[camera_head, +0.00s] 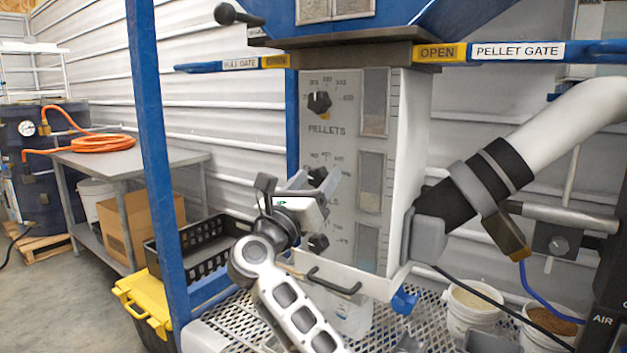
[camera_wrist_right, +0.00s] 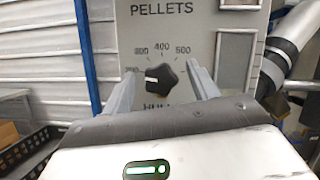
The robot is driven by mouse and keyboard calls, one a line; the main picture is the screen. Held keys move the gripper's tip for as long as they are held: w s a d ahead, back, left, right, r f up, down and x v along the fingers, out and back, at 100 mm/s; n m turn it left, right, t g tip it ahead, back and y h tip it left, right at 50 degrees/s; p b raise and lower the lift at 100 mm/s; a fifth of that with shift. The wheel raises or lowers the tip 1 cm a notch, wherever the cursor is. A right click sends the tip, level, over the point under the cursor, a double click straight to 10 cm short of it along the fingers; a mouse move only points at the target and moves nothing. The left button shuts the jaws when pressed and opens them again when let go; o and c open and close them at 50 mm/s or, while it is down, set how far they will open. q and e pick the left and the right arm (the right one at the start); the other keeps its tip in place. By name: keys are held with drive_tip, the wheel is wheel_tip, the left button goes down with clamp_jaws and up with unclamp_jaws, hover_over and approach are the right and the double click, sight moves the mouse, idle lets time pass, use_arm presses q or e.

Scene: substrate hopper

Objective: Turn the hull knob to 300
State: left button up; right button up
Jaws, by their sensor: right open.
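The hull knob (camera_wrist_right: 165,76) is a black lobed knob on the grey hopper panel, with "HULL" partly hidden below it. Its pale mark points left, toward a blurred leftmost number and below the number that looks like 300. In the head view the hull knob (camera_head: 317,176) is the middle of three knobs, partly covered by my right gripper (camera_head: 300,185). My right gripper (camera_wrist_right: 162,86) is open, its two fingers standing left and right of the knob, apart from it. I cannot tell how deep the fingertips reach. My left gripper is not in view.
The pellets knob (camera_head: 319,102) is above and another knob (camera_head: 318,243) below. Sight windows (camera_head: 371,183) line the panel's right. A blue post (camera_head: 158,150) stands left. A white pipe (camera_head: 560,125) with black collar comes in right. Buckets (camera_head: 468,305) stand below right.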

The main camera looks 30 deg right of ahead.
drive_tip(key=c, duration=1)
drive_tip(key=m+b, duration=0.1)
drive_tip(key=b, duration=0.1)
drive_tip(key=f+m+g+b, duration=0.1)
drive_tip(key=b, duration=0.2)
drive_tip(key=shift+m+h, duration=0.3)
drive_tip(key=shift+m, duration=0.1)
drive_tip(key=m+g+b, duration=0.1)
drive_tip(key=m+b, duration=0.1)
drive_tip(key=b, duration=0.1)
drive_tip(key=shift+g, duration=0.3)
drive_tip(key=shift+w+r+m+g+h+b, duration=0.1)
drive_tip(key=shift+m+g+h+b, duration=0.35)
drive_tip(key=shift+m+b, duration=0.8)
use_arm(q)
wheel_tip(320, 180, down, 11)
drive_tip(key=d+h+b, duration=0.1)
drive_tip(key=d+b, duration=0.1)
drive_tip(key=b, duration=0.1)
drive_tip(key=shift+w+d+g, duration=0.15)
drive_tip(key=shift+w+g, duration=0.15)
use_arm(e)
drive_tip(key=m+g, duration=0.1)
drive_tip(key=m, duration=0.1)
drive_tip(key=m+g, duration=0.1)
drive_tip(key=m, duration=0.1)
drive_tip(key=shift+r+g, duration=0.25)
drive_tip(key=shift+r, duration=0.05)
drive_tip(key=shift+m, duration=0.25)
drive_tip(key=o, duration=1)
